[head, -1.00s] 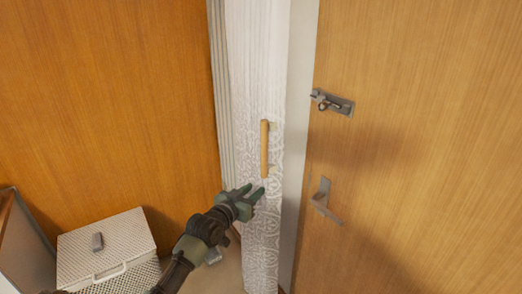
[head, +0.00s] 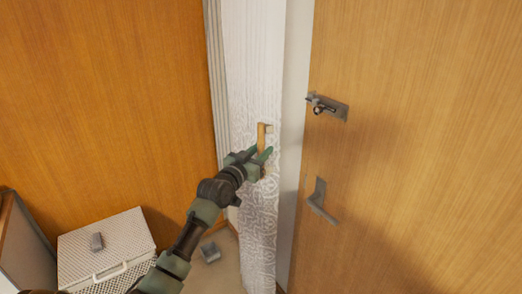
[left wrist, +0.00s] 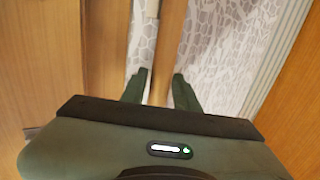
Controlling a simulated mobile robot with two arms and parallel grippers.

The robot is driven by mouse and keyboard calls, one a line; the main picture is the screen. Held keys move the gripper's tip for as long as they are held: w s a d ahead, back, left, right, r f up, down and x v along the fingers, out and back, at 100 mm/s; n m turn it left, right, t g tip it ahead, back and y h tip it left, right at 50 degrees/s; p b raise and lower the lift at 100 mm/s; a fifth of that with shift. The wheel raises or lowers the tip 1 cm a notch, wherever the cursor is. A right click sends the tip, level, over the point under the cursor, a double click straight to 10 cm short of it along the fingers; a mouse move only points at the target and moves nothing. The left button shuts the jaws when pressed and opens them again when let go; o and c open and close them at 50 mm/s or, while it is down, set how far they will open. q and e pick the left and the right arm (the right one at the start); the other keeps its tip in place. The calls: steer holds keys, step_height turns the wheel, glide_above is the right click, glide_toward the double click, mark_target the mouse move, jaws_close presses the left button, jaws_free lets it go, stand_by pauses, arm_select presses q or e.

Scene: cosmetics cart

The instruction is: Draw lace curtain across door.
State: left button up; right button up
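The white lace curtain (head: 257,60) hangs bunched in a narrow vertical strip left of the wooden door (head: 420,130). A wooden bar handle (head: 261,131) stands upright on the curtain; its lower part is mostly hidden behind my gripper in the head view. My left gripper (head: 261,151) is open at the handle, its fingers on either side of it. In the left wrist view, the handle (left wrist: 171,40) runs down between the two spread fingertips (left wrist: 160,75), with lace (left wrist: 212,45) behind. Contact cannot be told. My right gripper is not in view.
The door carries a metal latch (head: 327,106) and a lever handle (head: 319,203). A wood panel wall (head: 100,100) is on the left. A white lidded basket (head: 105,245) stands at lower left, and a small grey object (head: 210,252) lies on the floor.

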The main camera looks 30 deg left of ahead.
arm_select(q)
jaws_close()
steer(key=shift+f, duration=0.1)
stand_by(1.3)
